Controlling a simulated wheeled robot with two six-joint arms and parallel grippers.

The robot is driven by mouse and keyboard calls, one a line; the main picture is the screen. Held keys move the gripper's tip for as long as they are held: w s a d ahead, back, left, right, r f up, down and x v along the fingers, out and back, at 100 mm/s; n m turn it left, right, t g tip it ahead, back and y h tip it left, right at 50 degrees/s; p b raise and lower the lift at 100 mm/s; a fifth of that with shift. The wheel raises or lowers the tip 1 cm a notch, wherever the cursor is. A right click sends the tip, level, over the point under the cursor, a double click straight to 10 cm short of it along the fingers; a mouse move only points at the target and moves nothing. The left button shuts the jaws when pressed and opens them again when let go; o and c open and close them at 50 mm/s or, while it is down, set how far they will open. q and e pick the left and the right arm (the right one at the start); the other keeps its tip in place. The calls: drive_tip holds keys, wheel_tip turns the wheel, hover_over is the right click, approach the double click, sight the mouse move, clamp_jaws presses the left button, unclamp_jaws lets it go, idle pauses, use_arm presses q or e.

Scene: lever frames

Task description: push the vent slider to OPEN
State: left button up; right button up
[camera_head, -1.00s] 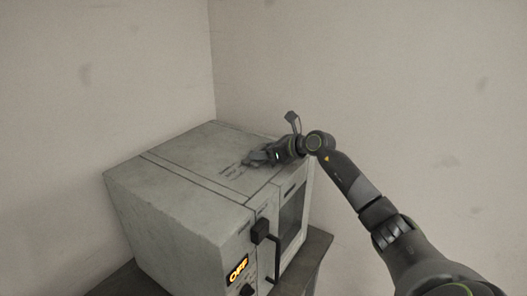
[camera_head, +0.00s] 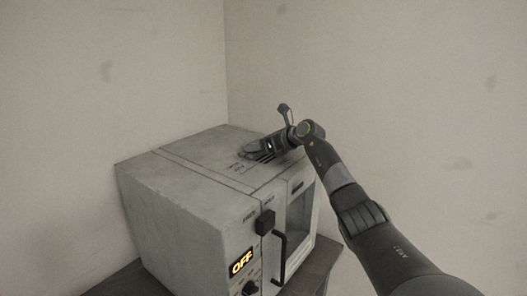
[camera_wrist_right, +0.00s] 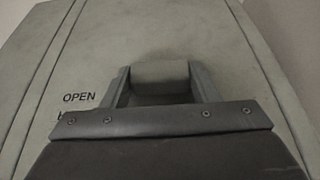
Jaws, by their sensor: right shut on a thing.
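The vent slider (camera_wrist_right: 160,72) shows in the right wrist view as a grey block on the top of a grey oven-like box (camera_head: 180,205). My right gripper (camera_head: 252,151) lies low over the box top in the head view. In the right wrist view its two fingers stand on either side of the slider, shut on it. The word OPEN (camera_wrist_right: 79,97) is printed left of the fingers. A second label below it is mostly hidden by the gripper body. In the head view the gripper hides the slider. My left gripper is not in view.
The box front has a lit OFF display (camera_head: 241,262), a dark block (camera_head: 265,222), a door handle (camera_head: 281,255) and a door window (camera_head: 300,217). The box stands on a dark table (camera_head: 318,262). Walls stand close behind it.

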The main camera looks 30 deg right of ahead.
drive_tip(key=shift+r, duration=0.25)
drive_tip(key=o, duration=1)
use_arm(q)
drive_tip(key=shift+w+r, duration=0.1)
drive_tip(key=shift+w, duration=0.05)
use_arm(e)
drive_tip(key=o, duration=0.4)
drive_tip(key=shift+w+f, duration=0.15)
drive_tip(key=shift+f, duration=0.05)
drive_tip(key=shift+s+d+r+b, duration=0.1)
drive_tip(key=shift+s+d+b, duration=0.1)
drive_tip(key=shift+s, duration=0.15)
drive_tip(key=shift+s+d+r+b, duration=0.1)
drive_tip(key=shift+s+b, duration=0.1)
drive_tip(key=shift+s, duration=0.1)
drive_tip(key=b+v, duration=0.6)
drive_tip(key=v, duration=0.9)
drive_tip(key=shift+f, duration=0.1)
use_arm(q)
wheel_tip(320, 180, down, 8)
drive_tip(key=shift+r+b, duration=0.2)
drive_tip(key=shift+b, duration=0.15)
use_arm(e)
drive_tip(key=shift+s+d+r, duration=0.1)
drive_tip(key=shift+s+r, duration=0.2)
drive_tip(key=shift+s, duration=0.1)
